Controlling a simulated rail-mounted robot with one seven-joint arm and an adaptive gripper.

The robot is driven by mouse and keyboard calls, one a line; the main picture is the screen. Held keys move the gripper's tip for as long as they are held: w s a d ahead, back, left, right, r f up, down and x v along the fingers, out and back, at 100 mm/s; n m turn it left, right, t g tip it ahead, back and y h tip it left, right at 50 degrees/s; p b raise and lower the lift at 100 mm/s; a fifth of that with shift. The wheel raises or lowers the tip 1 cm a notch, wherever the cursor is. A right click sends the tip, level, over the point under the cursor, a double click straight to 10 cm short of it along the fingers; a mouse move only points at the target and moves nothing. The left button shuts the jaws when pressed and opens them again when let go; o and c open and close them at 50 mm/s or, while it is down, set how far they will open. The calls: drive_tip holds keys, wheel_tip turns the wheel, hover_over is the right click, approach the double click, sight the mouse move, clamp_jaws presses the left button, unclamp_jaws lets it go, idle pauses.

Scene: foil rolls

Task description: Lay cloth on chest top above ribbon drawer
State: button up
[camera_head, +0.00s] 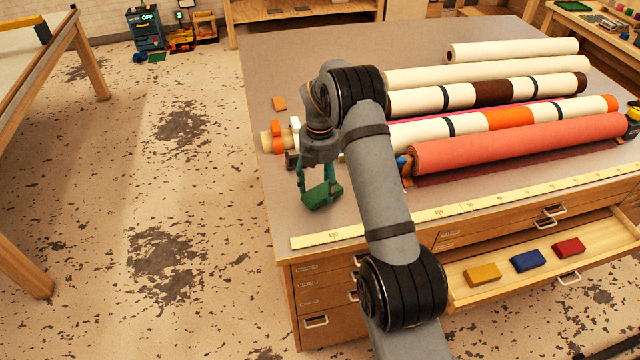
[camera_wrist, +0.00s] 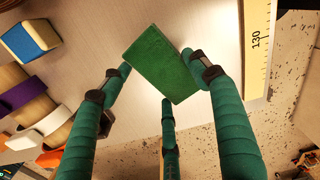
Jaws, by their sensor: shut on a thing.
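The cloth is a small folded green block (camera_head: 322,196); it also shows in the wrist view (camera_wrist: 163,66). My gripper (camera_head: 312,188) is shut on it, with green fingers at its sides in the wrist view (camera_wrist: 157,66). The cloth is over the front left part of the grey chest top (camera_head: 345,212); I cannot tell whether it touches the surface. Below the front edge are closed wooden drawers (camera_head: 315,298) at the left. A drawer (camera_head: 590,245) stands open at the right. I cannot read the labels, so the ribbon drawer is not clear.
A yellow measuring strip (camera_head: 475,208) runs along the chest's front edge. A coral roll (camera_head: 530,143) and several other rolls lie across the top. Yellow (camera_head: 482,275), blue (camera_head: 528,261) and red (camera_head: 568,247) blocks lie in the open drawer. The top around the cloth is mostly bare.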

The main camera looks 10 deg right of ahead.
sight(320, 188)
drive_tip(key=shift+f, duration=0.35)
drive_tip(key=shift+f, duration=0.15)
drive_tip(key=o, duration=1.1)
drive_tip(key=shift+o, duration=0.2)
wheel_tip(320, 188, up, 12)
drive_tip(key=b, duration=0.1)
drive_tip(key=shift+r, duration=0.2)
drive_tip(key=shift+o, duration=1.2)
